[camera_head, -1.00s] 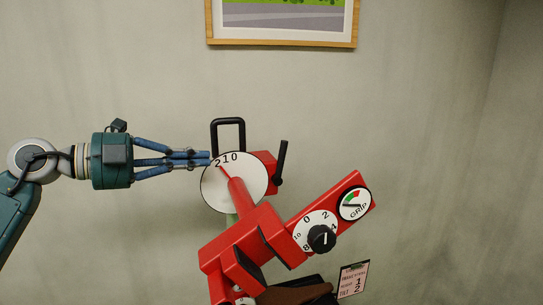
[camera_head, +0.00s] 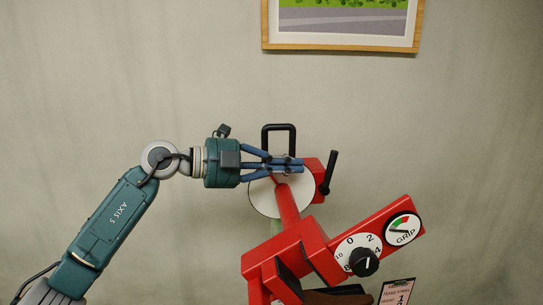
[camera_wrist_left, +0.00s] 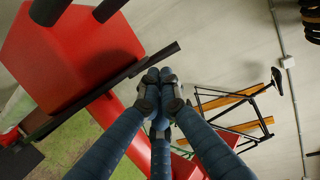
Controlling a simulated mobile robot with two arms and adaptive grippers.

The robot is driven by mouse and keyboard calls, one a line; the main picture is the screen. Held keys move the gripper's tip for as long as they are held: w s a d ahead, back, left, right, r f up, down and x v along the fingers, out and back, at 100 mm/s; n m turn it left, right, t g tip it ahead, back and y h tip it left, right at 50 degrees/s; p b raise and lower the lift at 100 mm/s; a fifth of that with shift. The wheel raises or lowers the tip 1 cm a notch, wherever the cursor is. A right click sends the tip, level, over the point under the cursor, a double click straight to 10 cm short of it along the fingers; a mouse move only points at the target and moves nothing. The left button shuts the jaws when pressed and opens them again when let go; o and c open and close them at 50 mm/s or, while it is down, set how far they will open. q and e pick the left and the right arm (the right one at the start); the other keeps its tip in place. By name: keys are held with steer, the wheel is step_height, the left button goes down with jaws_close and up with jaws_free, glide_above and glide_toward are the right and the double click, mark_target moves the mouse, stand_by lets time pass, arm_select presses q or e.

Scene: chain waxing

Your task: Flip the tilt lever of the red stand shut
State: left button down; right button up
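The red stand (camera_head: 292,246) carries a white round dial (camera_head: 262,203) near its top. A black lever (camera_head: 329,172) stands nearly upright, tilted a little right, on the red block right of the dial. A black U-shaped handle (camera_head: 279,128) rises behind the dial. My left gripper (camera_head: 302,166) lies across the dial's upper part and hides its numbers; its tips point right toward the lever, short of it. In the left wrist view the blue fingers (camera_wrist_left: 160,88) are drawn together with nothing seen between them, near a red block (camera_wrist_left: 65,55). My right gripper is not in view.
A red arm with a black knob (camera_head: 364,262) and a GRIP gauge (camera_head: 402,229) extends to the lower right. A small paper card (camera_head: 397,292) hangs below. A framed picture (camera_head: 342,47) is on the wall. The wrist view shows a bicycle frame (camera_wrist_left: 232,110).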

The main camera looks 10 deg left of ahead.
mark_target(328, 167)
arm_select(q)
steer(key=p+x, duration=0.2)
steer(key=x, duration=0.4)
steer(key=shift+w+d, duration=0.1)
